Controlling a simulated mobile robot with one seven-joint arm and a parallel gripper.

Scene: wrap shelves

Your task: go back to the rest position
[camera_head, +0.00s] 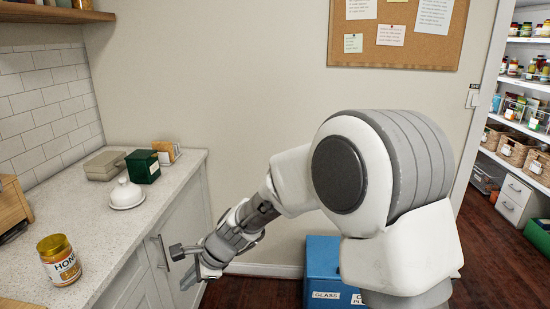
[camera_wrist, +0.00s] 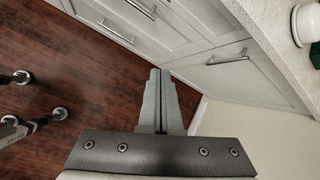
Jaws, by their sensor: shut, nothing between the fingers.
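My gripper (camera_head: 181,268) is at the lower left of the head view, in front of the white cabinet doors and below the counter top. In the wrist view my gripper's two fingers (camera_wrist: 159,75) lie side by side, shut, with nothing between them. In the head view my arm reaches from the right, bent, down and to the left toward the cabinet. In the picture the gripper overlaps the cabinet front near a door handle; I cannot tell whether it touches it.
A blue recycling bin (camera_head: 322,265) stands by the wall. Shelves with baskets (camera_head: 515,149) are at the right. The wrist view shows dark floor (camera_wrist: 60,65) left of the cabinets.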

